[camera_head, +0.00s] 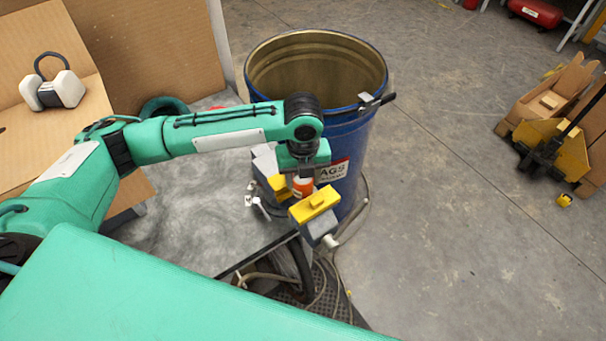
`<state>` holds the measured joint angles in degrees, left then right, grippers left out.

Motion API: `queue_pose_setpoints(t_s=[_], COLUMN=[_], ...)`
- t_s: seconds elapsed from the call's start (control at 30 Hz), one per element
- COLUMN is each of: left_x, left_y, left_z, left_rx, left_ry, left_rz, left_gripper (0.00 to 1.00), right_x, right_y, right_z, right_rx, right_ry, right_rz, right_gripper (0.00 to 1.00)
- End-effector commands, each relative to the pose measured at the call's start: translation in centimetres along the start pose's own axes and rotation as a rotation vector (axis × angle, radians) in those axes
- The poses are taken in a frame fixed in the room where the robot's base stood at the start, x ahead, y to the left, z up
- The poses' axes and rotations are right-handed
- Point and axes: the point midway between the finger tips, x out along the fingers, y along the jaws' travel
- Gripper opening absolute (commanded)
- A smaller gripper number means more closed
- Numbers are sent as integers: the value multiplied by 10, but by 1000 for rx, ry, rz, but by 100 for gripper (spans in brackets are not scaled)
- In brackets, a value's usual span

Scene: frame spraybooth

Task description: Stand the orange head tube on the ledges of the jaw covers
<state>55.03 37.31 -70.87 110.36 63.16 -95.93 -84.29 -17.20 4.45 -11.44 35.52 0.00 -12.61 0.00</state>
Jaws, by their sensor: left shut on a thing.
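The orange head tube (302,188) shows as a small orange piece with a white band, just under my left gripper (303,176). My left gripper points down and is shut on the tube; its fingers are mostly hidden under the green wrist. The tube appears between two yellow jaw covers, one at the left (277,186) and one at the right (314,204). The covers sit on the grey jaws of a vise (321,229). I cannot tell whether the tube touches the ledges. My right gripper is not in view.
A blue drum (352,150) with an open top stands close behind the vise. A grey worktop (190,220) lies left of the vise, with a small white-handled item (258,206) on it. Cardboard (150,50) stands at upper left.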

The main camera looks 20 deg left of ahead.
Motion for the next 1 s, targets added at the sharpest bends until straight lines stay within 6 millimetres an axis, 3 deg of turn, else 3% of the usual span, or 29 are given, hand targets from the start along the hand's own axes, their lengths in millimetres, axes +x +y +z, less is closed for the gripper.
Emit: queue_pose_setpoints(t_s=[0.53, 0.57, 0.67, 1.0], left_x=[7, 7, 7, 6], left_y=[0, 0, 0, 0], left_z=[0, 0, 0, 0], left_rx=[1, 1, 1, 0], left_ry=[0, 0, 0, 0], left_rz=[-1, -1, -1, -1], left_gripper=[18, 51, 70, 72], right_x=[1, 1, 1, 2], right_y=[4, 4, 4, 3], right_z=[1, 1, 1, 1], right_rx=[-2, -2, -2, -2], right_ry=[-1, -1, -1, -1], right_rz=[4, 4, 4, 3], right_gripper=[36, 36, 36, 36])
